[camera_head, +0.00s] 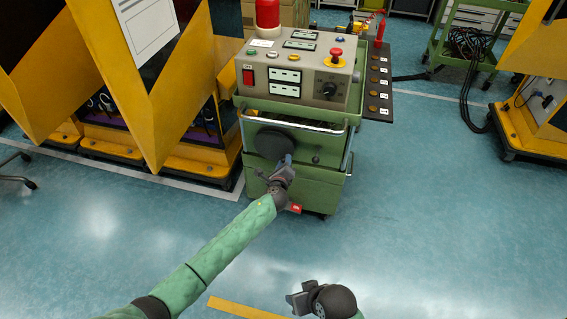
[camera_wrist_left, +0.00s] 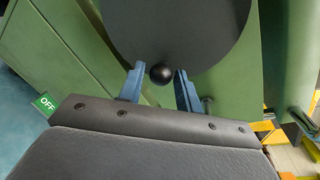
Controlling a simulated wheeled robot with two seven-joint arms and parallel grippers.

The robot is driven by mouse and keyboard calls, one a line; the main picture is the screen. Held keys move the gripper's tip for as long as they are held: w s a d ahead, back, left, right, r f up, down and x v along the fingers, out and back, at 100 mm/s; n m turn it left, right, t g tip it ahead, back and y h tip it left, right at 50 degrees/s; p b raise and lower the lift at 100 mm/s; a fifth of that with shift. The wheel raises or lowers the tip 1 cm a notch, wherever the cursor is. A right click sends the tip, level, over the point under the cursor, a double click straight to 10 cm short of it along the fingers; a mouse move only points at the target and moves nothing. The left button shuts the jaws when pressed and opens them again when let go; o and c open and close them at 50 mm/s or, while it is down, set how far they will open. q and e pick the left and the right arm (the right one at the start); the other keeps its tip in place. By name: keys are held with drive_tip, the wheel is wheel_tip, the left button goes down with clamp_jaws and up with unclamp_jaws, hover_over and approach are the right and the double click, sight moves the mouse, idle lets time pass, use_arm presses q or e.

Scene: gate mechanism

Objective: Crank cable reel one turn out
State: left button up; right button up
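The cable reel shows as a dark round disc (camera_head: 275,142) on the front of the green cart; its lower part also shows in the left wrist view (camera_wrist_left: 180,25). A black ball knob (camera_wrist_left: 161,73) sits at the disc's lower edge. My left gripper (camera_head: 286,161) is at the disc's lower right in the head view. In the left wrist view its two blue fingers stand apart, one on each side of the knob, with no clear grip on it. My right gripper (camera_head: 294,299) is low in the head view, away from the cart; its fingers are too small to judge.
The green cart (camera_head: 318,187) carries a control panel (camera_head: 300,75) with a red emergency button and a red lamp. A metal rail (camera_head: 300,127) runs above the disc. Yellow machine housings (camera_head: 160,90) stand close on the left. The floor right of the cart is clear.

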use_arm(q)
drive_tip(key=shift+o, duration=0.8)
drive_tip(key=v, duration=0.7)
drive_tip(key=shift+s, duration=0.4)
use_arm(e)
drive_tip(key=shift+f, duration=0.5)
drive_tip(key=shift+w, duration=0.15)
